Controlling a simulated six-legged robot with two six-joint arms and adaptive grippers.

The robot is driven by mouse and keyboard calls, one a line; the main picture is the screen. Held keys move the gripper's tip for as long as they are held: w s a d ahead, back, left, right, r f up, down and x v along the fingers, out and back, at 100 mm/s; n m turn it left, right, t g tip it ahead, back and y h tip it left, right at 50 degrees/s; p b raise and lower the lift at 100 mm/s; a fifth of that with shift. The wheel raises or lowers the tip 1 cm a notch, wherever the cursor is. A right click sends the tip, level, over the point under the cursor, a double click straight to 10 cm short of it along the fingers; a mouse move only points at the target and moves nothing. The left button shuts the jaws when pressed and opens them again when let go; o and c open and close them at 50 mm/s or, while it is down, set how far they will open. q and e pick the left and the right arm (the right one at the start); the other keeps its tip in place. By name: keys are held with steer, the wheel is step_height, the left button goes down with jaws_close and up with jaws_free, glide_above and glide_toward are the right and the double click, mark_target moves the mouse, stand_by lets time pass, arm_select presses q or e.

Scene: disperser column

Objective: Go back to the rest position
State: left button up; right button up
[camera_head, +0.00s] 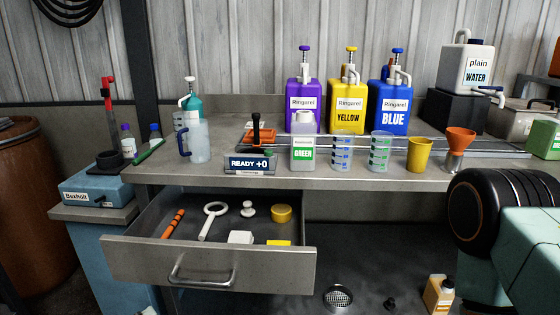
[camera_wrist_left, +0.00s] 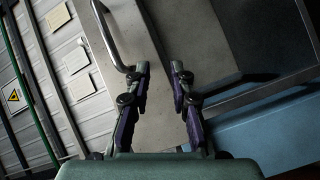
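The left wrist view shows my left gripper (camera_wrist_left: 160,70) with its two dark purple fingers apart and nothing between them. A curved metal handle (camera_wrist_left: 110,38) on a grey panel lies beyond the left finger; I cannot tell whether they touch. My left gripper does not show in the head view. There, the grey drawer (camera_head: 140,257) is pulled open, with its handle (camera_head: 202,281) free of any gripper. My right gripper is not in view; a green and black arm part of mine fills the lower right of the head view.
The bench (camera_head: 375,181) carries purple (camera_head: 303,88), yellow (camera_head: 350,87) and blue (camera_head: 390,122) containers, beakers, a yellow cup (camera_head: 419,155) and an orange funnel (camera_head: 460,140). The drawer holds several small items. A bottle (camera_head: 439,294) and a drain (camera_head: 338,298) are on the floor.

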arm_select(q)
steer(key=s+d+f+m+g+y, duration=0.35)
steer(key=s+f+g+y, duration=0.45)
steer(key=s+f, duration=0.6)
steer(key=s+f+m+g+y, duration=0.2)
steer(key=s+g, duration=0.3)
steer(key=s, duration=0.6)
steer(key=shift+s+d+f+g, duration=0.2)
steer(key=shift+d+f+g, duration=0.2)
steer(key=shift+d+f, duration=0.1)
